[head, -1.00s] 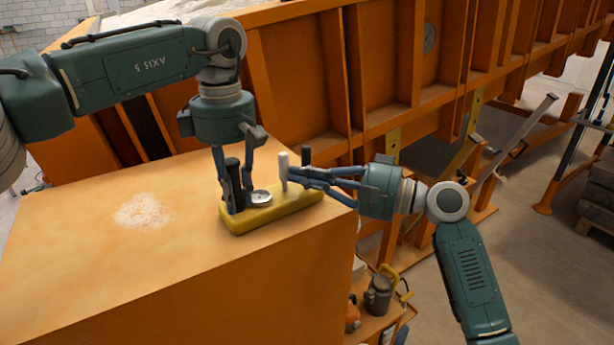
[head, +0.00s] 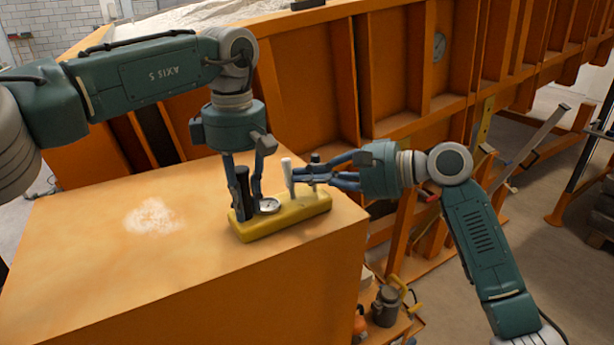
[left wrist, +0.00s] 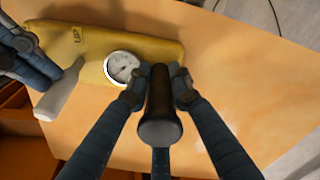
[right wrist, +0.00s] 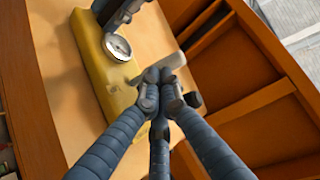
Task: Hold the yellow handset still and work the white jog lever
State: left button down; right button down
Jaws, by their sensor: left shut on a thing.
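The yellow handset (head: 310,207) lies on the orange box top near its right edge, with a round dial (head: 267,205) on it. My left gripper (head: 247,212) comes down from above and is shut on the handset's black upright grip (left wrist: 158,105). The white jog lever (head: 288,173) rises from the handset right of the dial, its top leaning slightly left. My right gripper (head: 297,178) reaches in from the right with its fingers together, and its tips are against or very close to the lever. The lever (right wrist: 184,63) shows just beyond those fingertips in the right wrist view.
The orange box top (head: 80,235) is free to the left, apart from a pale sand patch (head: 152,216). A large orange ribbed frame (head: 390,80) stands behind. A dark canister (head: 385,306) sits on a low shelf beside the box.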

pick_arm(q)
jog(key=shift+d, duration=0.1)
pick_arm(e)
jog(key=shift+s, duration=0.1)
jog(key=v, duration=1.4)
jog(key=shift+f, duration=0.2)
pick_arm(q)
jog(key=c, duration=1.5)
grip_release()
jog(key=shift+o, duration=0.2)
